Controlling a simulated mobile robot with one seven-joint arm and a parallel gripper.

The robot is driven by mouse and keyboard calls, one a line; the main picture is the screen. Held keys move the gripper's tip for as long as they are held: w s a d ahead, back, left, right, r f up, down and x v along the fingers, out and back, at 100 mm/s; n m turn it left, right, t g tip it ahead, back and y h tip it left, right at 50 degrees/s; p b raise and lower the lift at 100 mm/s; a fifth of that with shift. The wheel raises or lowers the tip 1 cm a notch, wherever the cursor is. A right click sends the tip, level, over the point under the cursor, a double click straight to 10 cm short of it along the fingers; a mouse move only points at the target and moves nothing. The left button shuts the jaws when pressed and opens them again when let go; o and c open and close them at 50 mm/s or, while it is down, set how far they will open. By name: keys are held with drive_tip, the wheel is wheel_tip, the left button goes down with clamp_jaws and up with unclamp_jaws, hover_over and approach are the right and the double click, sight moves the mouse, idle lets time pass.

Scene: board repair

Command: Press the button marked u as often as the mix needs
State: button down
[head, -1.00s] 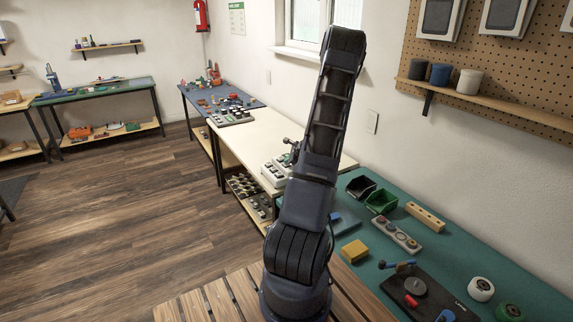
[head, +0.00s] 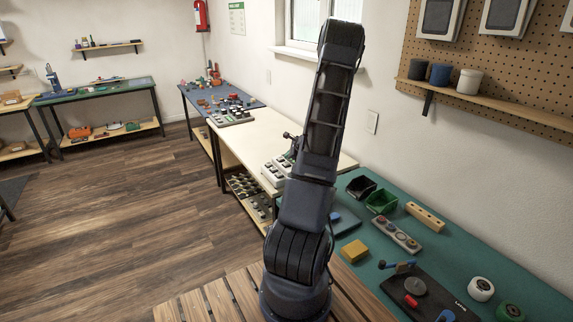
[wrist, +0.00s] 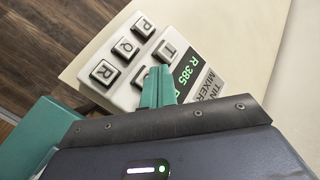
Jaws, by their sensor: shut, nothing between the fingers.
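The tint mixer (wrist: 124,97) is a pale box with raised square buttons, lying below my gripper in the wrist view. The buttons P (wrist: 144,27), Q (wrist: 124,48) and R (wrist: 104,72) form one row. A button that looks like T (wrist: 167,51) is in the row beside it. My gripper (wrist: 158,72) is shut and empty, its teal fingertips over or on a partly hidden button (wrist: 141,76) next to T. That button's letter is covered, and contact cannot be told. The green display (wrist: 186,68) shows "R 385" and more, partly hidden. No u mark is readable.
In the head view the mixer (head: 274,172) stands on the cream table (head: 240,147), partly behind my arm. Another button panel (head: 231,118) stands farther back. The green bench (head: 480,262) at right holds bins, a yellow block (head: 354,251) and rolls.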

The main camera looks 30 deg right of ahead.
sight(288, 164)
drive_tip(key=shift+r, duration=2.05)
drive_tip(key=shift+a+r, duration=0.1)
